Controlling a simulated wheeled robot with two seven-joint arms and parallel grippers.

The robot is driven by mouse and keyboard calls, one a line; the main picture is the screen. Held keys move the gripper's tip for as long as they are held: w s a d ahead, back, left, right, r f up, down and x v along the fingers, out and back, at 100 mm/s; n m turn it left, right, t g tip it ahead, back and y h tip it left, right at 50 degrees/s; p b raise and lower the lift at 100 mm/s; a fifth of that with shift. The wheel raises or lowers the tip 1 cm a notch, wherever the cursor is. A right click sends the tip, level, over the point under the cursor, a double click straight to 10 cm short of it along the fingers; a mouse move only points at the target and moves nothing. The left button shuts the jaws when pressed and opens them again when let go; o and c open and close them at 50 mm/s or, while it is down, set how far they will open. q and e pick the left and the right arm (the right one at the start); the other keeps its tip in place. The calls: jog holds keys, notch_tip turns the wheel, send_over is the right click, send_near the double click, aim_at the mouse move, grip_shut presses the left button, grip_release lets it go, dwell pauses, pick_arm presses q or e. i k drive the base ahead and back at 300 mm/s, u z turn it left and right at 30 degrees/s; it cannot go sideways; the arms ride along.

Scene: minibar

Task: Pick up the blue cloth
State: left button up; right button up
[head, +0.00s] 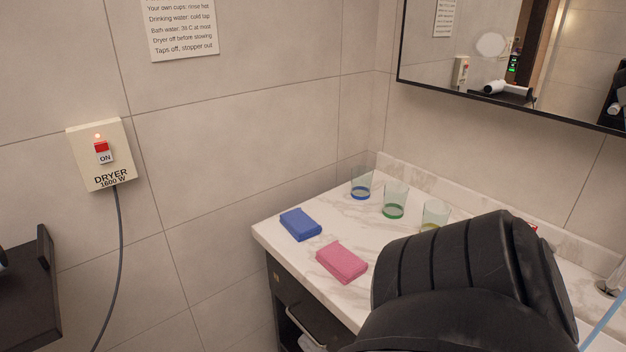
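The blue cloth (300,225) lies folded flat on the marble counter (285,252), near its left corner. A pink folded cloth (342,262) lies just in front of it to the right, with a small gap between them. A black padded arm part of mine fills the lower right and hides much of the counter. Neither gripper's fingers show in the head view, and nothing is touching the blue cloth.
Three glasses stand behind the cloths, with a blue base (360,184), a green base (395,203) and a yellowish base (435,215). A dryer switch box (101,155) with a hanging cord is on the left wall. A black shelf (28,300) is at lower left.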

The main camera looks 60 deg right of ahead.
aim_at(303, 227)
jog(key=z, duration=3.25)
jog(key=i, duration=0.1)
jog(key=u, duration=2.3)
